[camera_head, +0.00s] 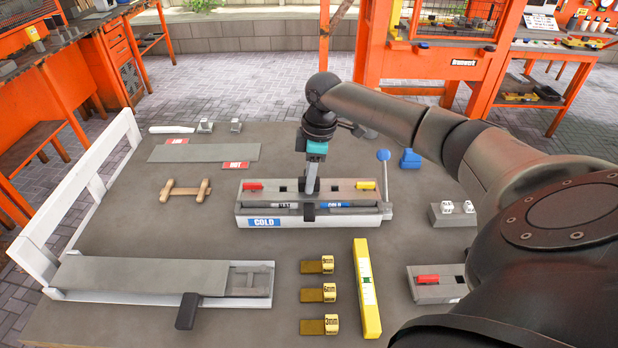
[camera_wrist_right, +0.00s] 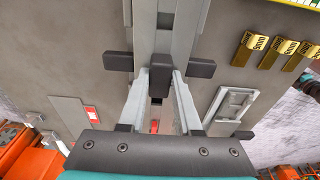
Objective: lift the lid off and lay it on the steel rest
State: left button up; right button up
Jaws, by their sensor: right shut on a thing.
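A long mould (camera_head: 357,218) with white sides and a blue COLD label stands mid-table. Its grey top, taken as the lid (camera_head: 340,187), carries a red and a yellow tab. My right gripper (camera_head: 311,188) points down at the middle of this top. In the right wrist view its fingers (camera_wrist_right: 160,85) are shut on a dark block, likely the lid's handle (camera_wrist_right: 160,72). Whether the lid is clear of the mould I cannot tell. A flat grey plate (camera_head: 205,153), possibly the steel rest, lies behind left, beside red HOT labels. My left gripper is not in view.
A blue-knobbed lever (camera_head: 384,170) rises at the mould's right end. A long grey tray (camera_head: 140,276) lies front left by a white rail (camera_head: 85,195). Yellow gauges (camera_head: 318,294) and a yellow level (camera_head: 366,290) lie in front. A small wooden stand (camera_head: 186,190) sits left.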

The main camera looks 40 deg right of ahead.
grip_shut()
jog(key=shift+r, duration=0.1)
dwell(0.8)
